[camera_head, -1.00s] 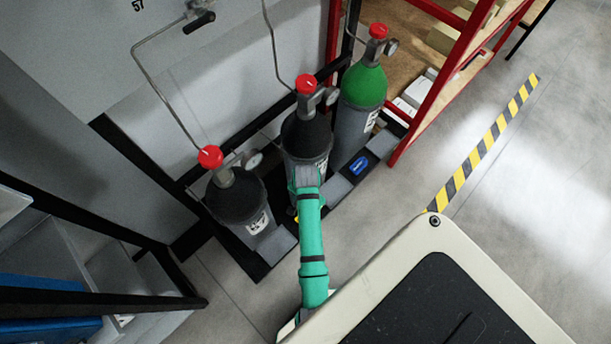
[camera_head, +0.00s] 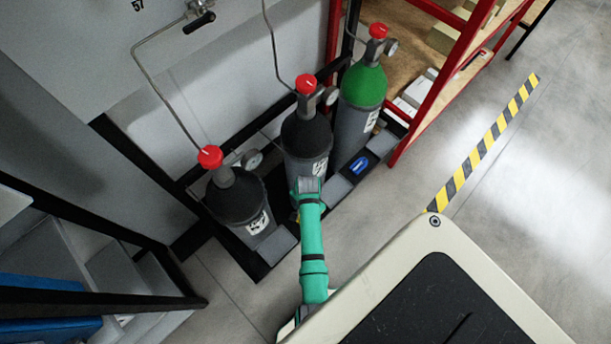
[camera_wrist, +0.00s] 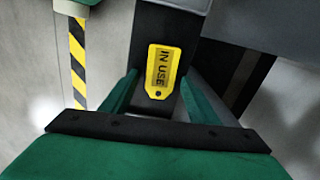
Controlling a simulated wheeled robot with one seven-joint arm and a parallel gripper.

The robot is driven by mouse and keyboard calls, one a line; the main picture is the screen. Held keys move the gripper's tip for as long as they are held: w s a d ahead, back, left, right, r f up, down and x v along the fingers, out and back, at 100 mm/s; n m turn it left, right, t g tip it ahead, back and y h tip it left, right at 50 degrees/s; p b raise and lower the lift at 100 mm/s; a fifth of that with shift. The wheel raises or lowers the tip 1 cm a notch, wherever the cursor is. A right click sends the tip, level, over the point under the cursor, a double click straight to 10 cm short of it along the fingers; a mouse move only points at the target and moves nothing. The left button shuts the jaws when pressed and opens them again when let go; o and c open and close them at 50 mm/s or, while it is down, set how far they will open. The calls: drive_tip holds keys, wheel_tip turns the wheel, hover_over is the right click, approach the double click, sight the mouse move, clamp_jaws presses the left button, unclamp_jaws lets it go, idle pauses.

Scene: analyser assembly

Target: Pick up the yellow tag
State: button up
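The yellow tag (camera_wrist: 162,72) shows in the wrist view, with "IN USE" in black letters and a small hole at its lower end. It lies against a dark surface. My gripper (camera_wrist: 160,80) is open, with one green finger on each side of the tag in the picture; I cannot tell how far the tag is from the fingertips. In the head view, my green arm reaches to the front of the middle gas cylinder (camera_head: 305,138). Only a small bit of yellow shows beside the arm there, and the fingers are hidden.
A dark cylinder (camera_head: 236,198) stands left and a green-topped one (camera_head: 363,87) right, in a black rack. A blue item (camera_head: 359,166) lies on the rack's front. A red-framed shelf (camera_head: 437,85) is at right. Floor at right is clear around a yellow-black stripe (camera_head: 485,143).

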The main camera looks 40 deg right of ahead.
drive_tip(key=c, duration=0.9)
drive_tip(key=shift+r, duration=0.1)
